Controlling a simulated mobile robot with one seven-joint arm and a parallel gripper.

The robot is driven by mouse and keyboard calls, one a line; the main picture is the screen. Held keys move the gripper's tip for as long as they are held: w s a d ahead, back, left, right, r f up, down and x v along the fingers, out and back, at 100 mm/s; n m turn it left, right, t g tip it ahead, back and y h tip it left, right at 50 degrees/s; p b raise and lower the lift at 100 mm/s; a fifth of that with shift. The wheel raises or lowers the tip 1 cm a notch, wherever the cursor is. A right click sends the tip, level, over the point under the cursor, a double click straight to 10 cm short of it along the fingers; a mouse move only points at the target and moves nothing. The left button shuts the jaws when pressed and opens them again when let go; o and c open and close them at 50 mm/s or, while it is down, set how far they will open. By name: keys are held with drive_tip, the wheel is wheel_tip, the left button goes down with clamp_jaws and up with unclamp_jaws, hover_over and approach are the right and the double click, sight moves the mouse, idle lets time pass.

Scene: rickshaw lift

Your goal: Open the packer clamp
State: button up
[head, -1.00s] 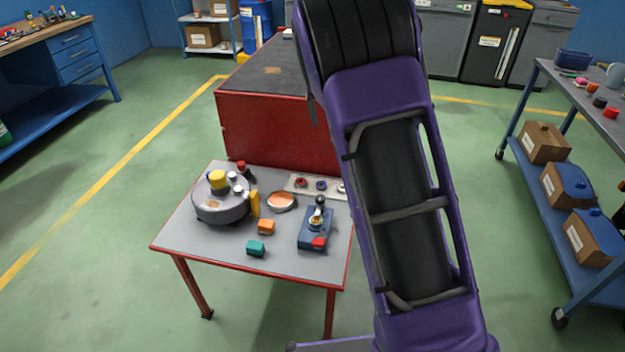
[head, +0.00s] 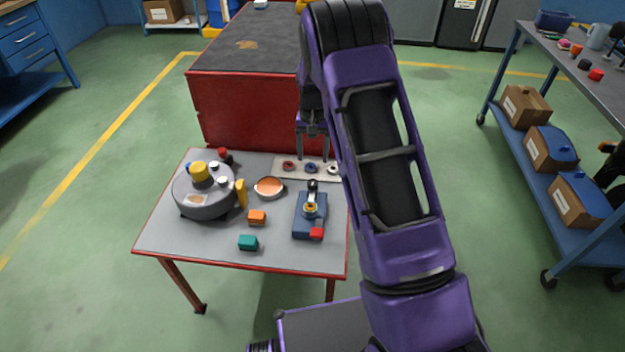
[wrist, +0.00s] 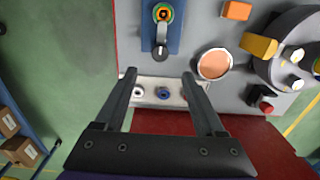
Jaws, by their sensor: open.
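A blue fixture (head: 300,224) lies at the right of the small grey-topped table (head: 180,240), with an orange-centred ring, a red block at its front end and a black-knobbed lever (head: 312,187) at its back. I cannot tell for sure that this is the packer clamp. In the wrist view the fixture (wrist: 175,32) is cut off at the top, and its lever (wrist: 160,42) points toward my gripper. My gripper (head: 313,157) is open and empty, above the table's back edge behind the fixture. Its fingers (wrist: 159,74) are apart from the lever.
A grey drum (head: 207,211) with a yellow knob and upright yellow handle (head: 241,193) stands at left. A copper dish (head: 270,187), orange block (head: 257,217), teal block (head: 248,242) and pale strip of rings (head: 300,176) lie nearby. A red bench (head: 245,115) stands behind.

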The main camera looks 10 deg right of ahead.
sight(313, 182)
wheel_tip(313, 182, down, 10)
drive_tip(key=shift+f+b, duration=0.15)
drive_tip(key=shift+b, duration=0.4)
clamp_jaws()
